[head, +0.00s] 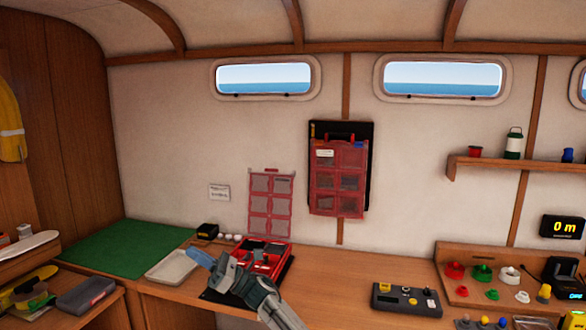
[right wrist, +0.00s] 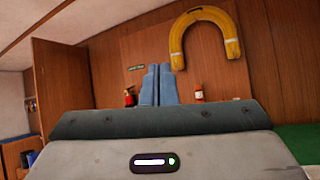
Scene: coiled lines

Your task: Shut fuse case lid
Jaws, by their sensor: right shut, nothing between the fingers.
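The red fuse case (head: 262,257) sits on the wooden worktop on a dark mat. Its lid (head: 270,203), a red frame with clear panes, stands open and upright at the back of the case. My right gripper (head: 198,256) is at the left of the case, its blue fingertips pointing left, away from the lid. The fingers are shut and empty; they also show closed together in the right wrist view (right wrist: 157,85). My right gripper and arm hide part of the case's front left. My left gripper is not in view.
A pale tray (head: 172,266) lies left of the gripper, beside a green mat (head: 125,246). A small black box (head: 207,231) stands behind. Another red case (head: 338,178) hangs on the wall. A grey device (head: 405,299) lies to the right, with clear worktop between.

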